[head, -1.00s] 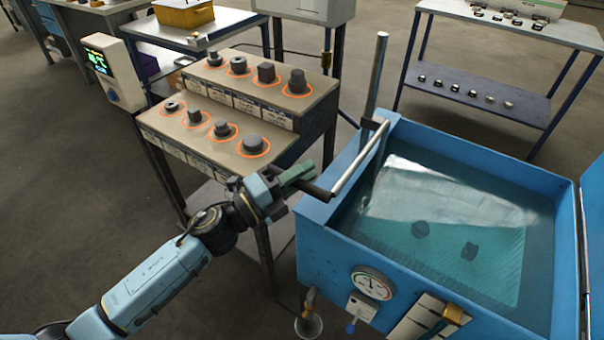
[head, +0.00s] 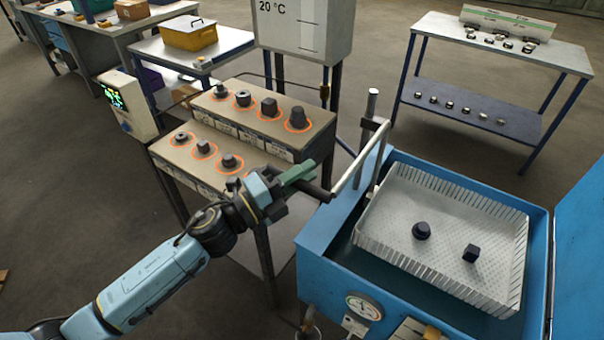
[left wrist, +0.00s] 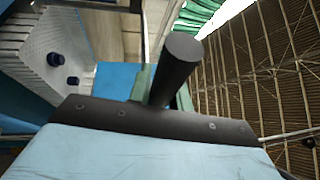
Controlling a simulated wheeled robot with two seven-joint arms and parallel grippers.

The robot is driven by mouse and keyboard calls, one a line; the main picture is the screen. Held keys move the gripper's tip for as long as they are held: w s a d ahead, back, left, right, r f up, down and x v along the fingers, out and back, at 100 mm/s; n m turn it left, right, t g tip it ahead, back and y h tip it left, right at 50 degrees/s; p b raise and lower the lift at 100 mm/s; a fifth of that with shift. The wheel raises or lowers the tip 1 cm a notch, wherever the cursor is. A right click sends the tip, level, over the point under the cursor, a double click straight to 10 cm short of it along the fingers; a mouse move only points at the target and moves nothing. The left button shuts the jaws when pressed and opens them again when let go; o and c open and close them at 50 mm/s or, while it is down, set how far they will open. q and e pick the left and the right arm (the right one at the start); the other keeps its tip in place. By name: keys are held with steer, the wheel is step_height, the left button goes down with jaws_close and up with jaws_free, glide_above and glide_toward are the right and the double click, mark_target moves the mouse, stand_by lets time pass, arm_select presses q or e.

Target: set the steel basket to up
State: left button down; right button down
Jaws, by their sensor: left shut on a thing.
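The steel basket (head: 395,250), a perforated tray with a slatted rim, sits raised above the liquid in the blue tank (head: 325,240). Two dark metal pieces (head: 421,231) (head: 471,253) lie on its floor. A bent steel lever (head: 362,157) with a dark grip (head: 316,190) rises at the tank's left side beside an upright post (head: 371,110). My left gripper (head: 300,180) is shut on the dark grip, which also shows in the left wrist view (left wrist: 176,68). The basket shows at the upper left there (left wrist: 55,50). My right gripper is not seen.
A stepped stand (head: 240,130) with several dark parts in orange rings stands behind my left arm. A display box (head: 125,103) is at its left. A two-level table (head: 480,90) with small parts stands at the back right. The tank's lid (head: 580,250) is at the right edge.

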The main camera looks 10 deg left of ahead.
arm_select(q)
steer(key=shift+w+r, duration=0.1)
steer(key=shift+r, duration=0.4)
steer(key=c, duration=1.3)
jaws_free()
steer(key=shift+f, duration=0.2)
steer(key=b+v, duration=0.2)
steer(key=v, duration=1.1)
steer(key=shift+s+b, duration=0.2)
steer(key=shift+b, duration=0.2)
steer(key=shift+a+f, duration=0.15)
steer(key=shift+f, duration=0.05)
